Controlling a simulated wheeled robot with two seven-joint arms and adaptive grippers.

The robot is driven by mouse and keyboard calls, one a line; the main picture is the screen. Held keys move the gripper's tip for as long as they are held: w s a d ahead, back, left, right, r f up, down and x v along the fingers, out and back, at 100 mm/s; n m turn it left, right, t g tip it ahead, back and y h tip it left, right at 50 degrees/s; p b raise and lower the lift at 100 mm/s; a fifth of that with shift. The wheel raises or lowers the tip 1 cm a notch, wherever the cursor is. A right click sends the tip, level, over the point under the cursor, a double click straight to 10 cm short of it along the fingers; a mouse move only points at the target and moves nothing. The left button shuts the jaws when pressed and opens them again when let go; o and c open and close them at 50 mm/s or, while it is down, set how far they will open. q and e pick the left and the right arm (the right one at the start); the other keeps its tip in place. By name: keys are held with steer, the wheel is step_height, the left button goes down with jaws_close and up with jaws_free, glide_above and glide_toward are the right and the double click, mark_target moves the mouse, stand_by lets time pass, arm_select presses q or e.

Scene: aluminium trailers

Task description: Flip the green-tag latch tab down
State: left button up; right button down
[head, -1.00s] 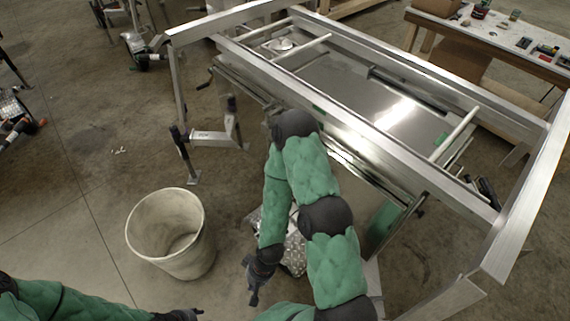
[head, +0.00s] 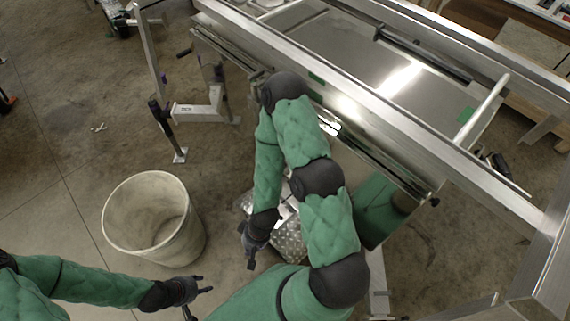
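Several small green tags show on the trailer: one on the near rail (head: 316,78), and a larger one on the inner panel (head: 467,116). I cannot make out a latch tab beside any tag at this size. My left gripper (head: 200,300) is low at the left, over the floor in front of the bucket, with its fingers spread and nothing between them. My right gripper (head: 251,251) hangs fingers down beside the bucket, below the trailer's near side and apart from the tags. Its finger gap is unclear. My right arm hides part of the near rail.
A pale bucket (head: 113,222) stands on the floor at left. A metal leg with a foot (head: 178,140) stands above it. A tread-plate piece (head: 290,240) lies behind my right gripper. The aluminium trailer frame (head: 400,130) fills the right. Floor at far left is mostly clear.

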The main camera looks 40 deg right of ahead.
arm_select(q)
step_height(320, 180, down, 9)
steer(key=b, duration=0.7)
steer(key=shift+w+d+f+b, duration=0.15)
steer(key=shift+w+d+b, duration=0.2)
steer(key=shift+d+b, duration=0.05)
arm_select(e)
step_height(320, 180, down, 9)
steer(key=shift+w+d+f, duration=0.15)
steer(key=shift+w+d, duration=0.2)
steer(key=shift+d, duration=0.05)
arm_select(q)
step_height(320, 180, up, 14)
steer(key=p, duration=1.4)
arm_select(e)
steer(key=w+d+r+n+g+h, duration=0.1)
steer(key=w+d+r, duration=0.4)
steer(key=r, duration=0.6)
steer(key=w+d+r+n+g+h, duration=0.1)
steer(key=w+d+r+h, duration=0.2)
steer(key=d+r, duration=0.7)
steer(key=w+d+r+n+h, duration=0.1)
steer(key=w+d+r+h, duration=0.1)
steer(key=w+d+r, duration=0.6)
step_height(320, 180, up, 6)
steer(key=shift+r+n+g, duration=0.1)
steer(key=shift+n+g, duration=0.2)
steer(key=shift+g, duration=0.1)
